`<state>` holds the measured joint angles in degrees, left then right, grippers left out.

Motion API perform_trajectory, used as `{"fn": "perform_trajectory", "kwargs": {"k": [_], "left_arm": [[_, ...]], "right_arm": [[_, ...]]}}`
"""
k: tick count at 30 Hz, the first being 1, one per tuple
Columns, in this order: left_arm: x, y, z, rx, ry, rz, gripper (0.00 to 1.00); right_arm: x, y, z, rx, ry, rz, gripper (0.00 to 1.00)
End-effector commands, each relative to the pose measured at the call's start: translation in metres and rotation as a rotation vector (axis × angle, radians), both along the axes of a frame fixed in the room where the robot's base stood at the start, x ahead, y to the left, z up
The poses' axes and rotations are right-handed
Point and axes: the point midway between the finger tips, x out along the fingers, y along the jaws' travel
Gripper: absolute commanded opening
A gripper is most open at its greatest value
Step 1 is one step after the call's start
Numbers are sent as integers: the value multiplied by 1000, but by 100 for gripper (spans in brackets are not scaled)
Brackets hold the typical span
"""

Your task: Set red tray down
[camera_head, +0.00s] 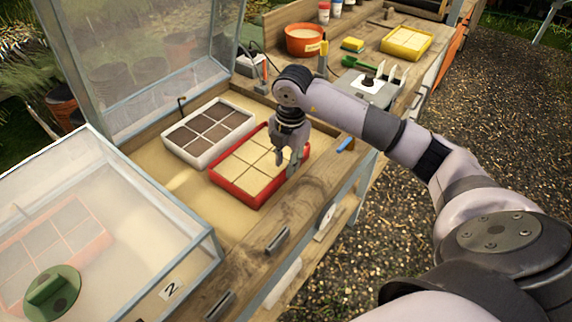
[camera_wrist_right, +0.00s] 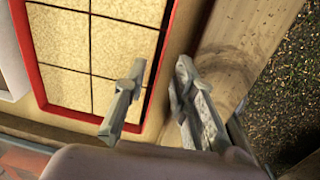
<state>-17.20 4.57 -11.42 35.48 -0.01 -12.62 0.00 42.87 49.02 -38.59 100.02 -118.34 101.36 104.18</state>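The red tray (camera_head: 232,190) holds a grid of pale, sandy square cells. It rests flat on the sandy bed of the open wooden frame, beside the white tray. My right gripper (camera_head: 287,164) is at the tray's near right side, pointing down. In the right wrist view, the tray's red rim (camera_wrist_right: 74,113) runs up the left, and the fingers (camera_wrist_right: 160,78) are apart. One finger is over the tray side and the other is outside, next to the wooden frame edge. Whether either finger touches the tray wall I cannot tell. My left gripper is not in view.
The white tray (camera_head: 183,157) with dark cells lies left of the red tray. A closed glass cover (camera_head: 130,235) stands at the lower left, and a raised glass lid (camera_head: 140,60) behind. An orange pot (camera_head: 304,44) and yellow tray (camera_head: 405,42) stand on the far bench.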

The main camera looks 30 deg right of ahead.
Motion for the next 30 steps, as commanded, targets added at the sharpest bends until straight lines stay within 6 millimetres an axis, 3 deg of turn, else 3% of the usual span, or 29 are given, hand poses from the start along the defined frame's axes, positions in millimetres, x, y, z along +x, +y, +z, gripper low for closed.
{"fn": "perform_trajectory", "kwargs": {"k": [9, 15, 30], "left_arm": [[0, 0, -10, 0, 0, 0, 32], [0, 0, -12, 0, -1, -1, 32], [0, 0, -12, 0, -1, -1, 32]], "right_arm": [[-4, -2, 68, 0, -6, 0, 25], [-6, -3, 97, 0, -3, -1, 25], [-7, -3, 105, 0, 0, 0, 25]]}}
